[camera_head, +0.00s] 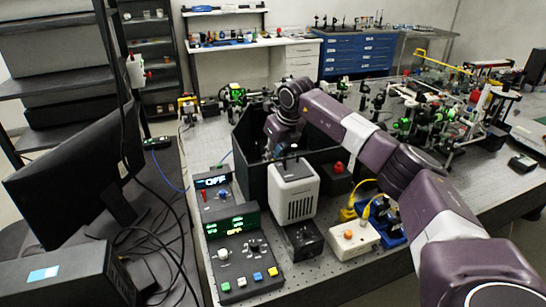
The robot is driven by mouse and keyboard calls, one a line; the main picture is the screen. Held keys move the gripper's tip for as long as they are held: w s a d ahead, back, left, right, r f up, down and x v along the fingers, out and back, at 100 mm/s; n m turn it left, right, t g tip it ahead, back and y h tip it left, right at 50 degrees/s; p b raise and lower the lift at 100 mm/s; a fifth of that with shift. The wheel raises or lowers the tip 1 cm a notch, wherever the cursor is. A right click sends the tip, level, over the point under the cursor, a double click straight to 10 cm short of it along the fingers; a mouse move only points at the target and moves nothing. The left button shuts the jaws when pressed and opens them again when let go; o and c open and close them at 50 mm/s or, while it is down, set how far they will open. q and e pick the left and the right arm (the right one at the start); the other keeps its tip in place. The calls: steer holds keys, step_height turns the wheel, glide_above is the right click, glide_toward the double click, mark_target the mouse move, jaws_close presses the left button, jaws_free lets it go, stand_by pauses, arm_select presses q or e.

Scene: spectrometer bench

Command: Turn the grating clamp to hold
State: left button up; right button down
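My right arm comes in from the right, and its wrist reaches over a black open-topped enclosure (247,148) on the optical bench. My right gripper (270,152) points down inside the enclosure, small and dark. I cannot make out its fingers or whether they touch anything. I cannot pick out the grating clamp; the enclosure walls, the wrist and a white vented box may hide it. My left gripper is not in view.
The white vented box (293,192) stands directly in front of the enclosure. A control panel (245,264) with knobs and coloured buttons is at front left, near an "OFF" display (212,181). A monitor (80,165) stands left. Optics (410,120) crowd the bench at right.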

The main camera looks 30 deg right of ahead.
steer(key=m, duration=0.1)
steer(key=m+h, duration=0.1)
steer(key=shift+w+a+r+m, duration=0.1)
steer(key=shift+a+m, duration=0.1)
steer(key=shift+m, duration=0.2)
steer(key=m+h+b, duration=0.1)
steer(key=m, duration=0.2)
steer(key=shift+a+m, duration=0.1)
steer(key=shift+m, duration=0.2)
steer(key=m+g+h+b, duration=0.1)
steer(key=m, duration=0.1)
steer(key=m+h, duration=0.1)
steer(key=m, duration=0.2)
steer(key=shift+w+a+m+g+b, duration=0.1)
steer(key=shift+w+m+g+b, duration=0.1)
steer(key=shift+m+g+b, duration=0.15)
steer(key=shift+r, duration=0.1)
steer(key=c, duration=1.8)
jaws_free()
steer(key=shift+c, duration=0.2)
